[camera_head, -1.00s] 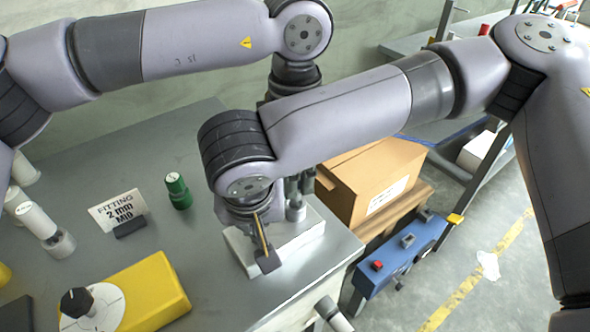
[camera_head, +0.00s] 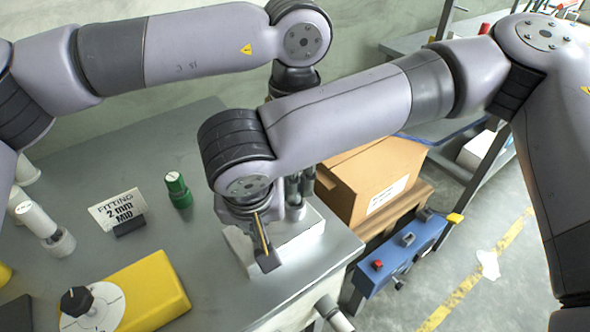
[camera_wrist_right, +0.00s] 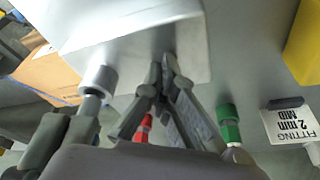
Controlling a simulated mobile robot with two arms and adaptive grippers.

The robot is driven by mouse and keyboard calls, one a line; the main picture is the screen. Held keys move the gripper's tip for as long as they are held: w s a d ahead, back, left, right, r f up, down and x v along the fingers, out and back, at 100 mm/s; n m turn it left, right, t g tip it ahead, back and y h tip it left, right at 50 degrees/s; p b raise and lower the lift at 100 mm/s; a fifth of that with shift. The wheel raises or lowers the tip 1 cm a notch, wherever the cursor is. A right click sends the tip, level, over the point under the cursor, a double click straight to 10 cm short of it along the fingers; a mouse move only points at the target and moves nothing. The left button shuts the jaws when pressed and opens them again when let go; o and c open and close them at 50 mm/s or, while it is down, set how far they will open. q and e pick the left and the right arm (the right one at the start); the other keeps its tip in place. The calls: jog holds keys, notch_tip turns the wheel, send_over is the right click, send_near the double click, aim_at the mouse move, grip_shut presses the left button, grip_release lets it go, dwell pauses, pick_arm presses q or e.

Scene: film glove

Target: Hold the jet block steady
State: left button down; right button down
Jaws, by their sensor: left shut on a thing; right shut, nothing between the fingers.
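The jet block appears to be the pale white block (camera_head: 301,238) on the grey table's right end. It fills the upper middle of the right wrist view (camera_wrist_right: 185,48). My left gripper (camera_head: 296,202) is shut on a grey cylindrical piece (camera_wrist_right: 97,82) at the block's far right part. Whether that piece is fixed to the block I cannot tell. My right gripper (camera_wrist_right: 168,62) is shut and empty, its fingertips over or against the block; contact is unclear.
A green-capped fitting (camera_head: 178,190) and a "FITTING 2 mm MID" card (camera_head: 118,211) stand left of the block. A yellow box with a dial (camera_head: 155,285) is nearer. A red piece (camera_wrist_right: 143,128) shows behind my right fingers. A cardboard box (camera_head: 372,180) stands beyond the table edge.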

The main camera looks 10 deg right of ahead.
pick_arm(q)
jog(key=shift+f, duration=1.45)
pick_arm(e)
jog(key=shift+s+d+f, duration=0.1)
jog(key=shift+s+f, duration=0.15)
jog(key=shift+f, duration=0.15)
pick_arm(q)
jog(key=c, duration=1.2)
grip_release()
notch_tip(320, 180, up, 12)
jog(key=shift+s+r, duration=0.1)
jog(key=shift+s, duration=0.05)
pick_arm(e)
jog(key=shift+w+r, duration=0.2)
jog(key=shift+r, duration=0.75)
notch_tip(320, 180, up, 2)
jog(key=shift+r, duration=0.85)
